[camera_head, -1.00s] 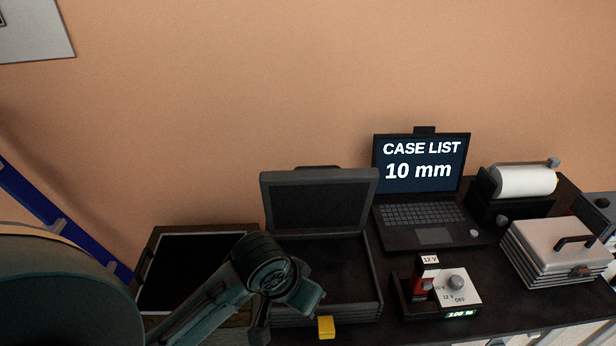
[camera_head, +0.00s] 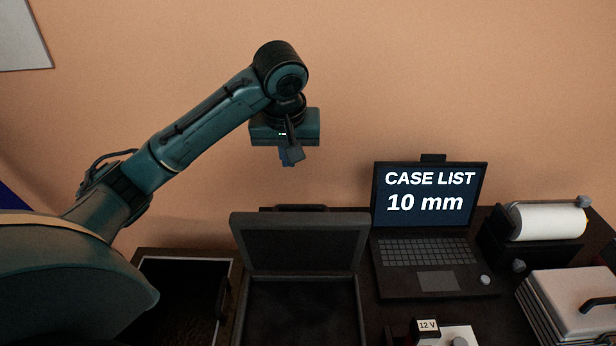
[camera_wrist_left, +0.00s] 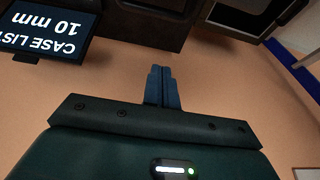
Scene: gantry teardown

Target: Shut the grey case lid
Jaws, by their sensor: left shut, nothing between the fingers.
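The grey case (camera_head: 300,310) stands open on the dark bench in the head view. Its lid (camera_head: 300,244) is raised at the back, its dark inner face toward me, and the case looks empty as far as I see it. My left gripper (camera_head: 291,157) is shut and empty, pointing down, above the lid's top edge and apart from it. In the left wrist view its fingers (camera_wrist_left: 161,88) are closed together, with a dark part of the bench area beyond. My right gripper is not in view.
A laptop (camera_head: 430,230) reading "CASE LIST 10 mm" stands right of the case. A dark open box (camera_head: 185,262) is at its left. A paper roll (camera_head: 548,220), a white-topped case (camera_head: 575,300) and a 12 V unit (camera_head: 428,328) are on the right.

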